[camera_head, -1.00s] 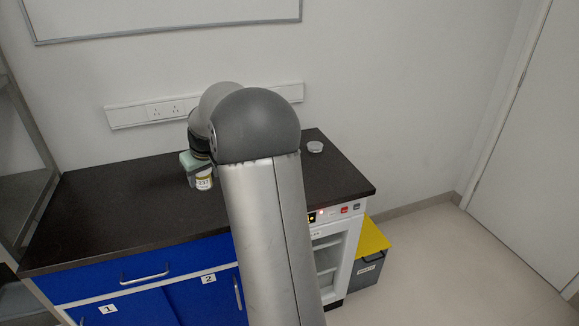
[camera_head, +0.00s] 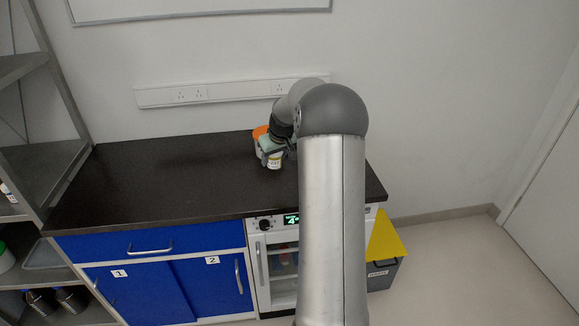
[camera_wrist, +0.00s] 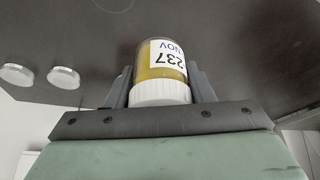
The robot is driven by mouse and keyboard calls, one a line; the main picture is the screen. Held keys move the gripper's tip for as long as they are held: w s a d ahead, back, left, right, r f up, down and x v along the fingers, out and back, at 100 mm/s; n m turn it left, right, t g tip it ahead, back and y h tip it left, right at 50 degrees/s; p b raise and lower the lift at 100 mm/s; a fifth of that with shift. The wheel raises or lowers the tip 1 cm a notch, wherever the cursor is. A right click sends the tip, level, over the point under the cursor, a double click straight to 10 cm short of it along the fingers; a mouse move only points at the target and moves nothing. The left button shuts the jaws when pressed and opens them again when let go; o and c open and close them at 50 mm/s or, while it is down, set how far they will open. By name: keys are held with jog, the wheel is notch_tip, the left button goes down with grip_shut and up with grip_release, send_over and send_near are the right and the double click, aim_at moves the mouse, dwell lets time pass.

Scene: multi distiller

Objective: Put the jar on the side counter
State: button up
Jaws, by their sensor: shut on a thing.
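My gripper (camera_head: 271,150) is shut on the jar (camera_head: 275,162) over the dark counter (camera_head: 170,185), right of its middle. In the wrist view the jar (camera_wrist: 162,70) has yellow contents, a white lid and a label reading "237 NOV". It sits between the two grey fingers of my gripper (camera_wrist: 160,85). I cannot tell whether the jar touches the counter.
An orange-topped container (camera_head: 260,132) is just behind my gripper, partly hidden. Two round white items (camera_wrist: 65,77) (camera_wrist: 18,73) lie left in the wrist view. A metal shelf rack (camera_head: 62,90) stands at left. The counter's left half is clear. My arm hides part of its right.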

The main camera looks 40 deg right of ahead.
jog(key=p, duration=0.2)
send_over(284, 177)
jog(key=s, duration=0.2)
jog(key=f, duration=0.6)
jog(key=shift+w+a, duration=0.1)
jog(key=shift+w, duration=0.15)
jog(key=shift+f, duration=1.7)
jog(key=shift+f, duration=0.15)
jog(key=o, duration=1)
jog(key=shift+r, duration=0.2)
